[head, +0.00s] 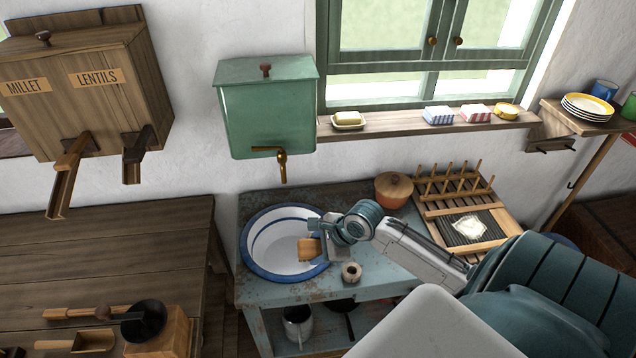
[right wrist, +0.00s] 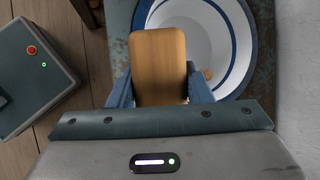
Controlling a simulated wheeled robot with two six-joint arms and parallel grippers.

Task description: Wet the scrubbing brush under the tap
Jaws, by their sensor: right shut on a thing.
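A green water tank (head: 268,105) hangs on the wall with a brass tap (head: 283,167) at its lower front. A white enamel basin with a blue rim (head: 259,262) stands on the washstand below the tap; its edge also shows in the right wrist view (right wrist: 241,40). My right gripper (head: 319,248) is at the basin's right side, shut on the wooden scrubbing brush (head: 307,250). The brush is over the right part of the basin, below and to the right of the tap. In the right wrist view the brush's wooden back (right wrist: 158,66) sits between the fingers; bristles are hidden. My left gripper is out of view.
A windowsill (head: 390,128) with soaps runs above. A wooden bench (head: 110,245) stands left.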

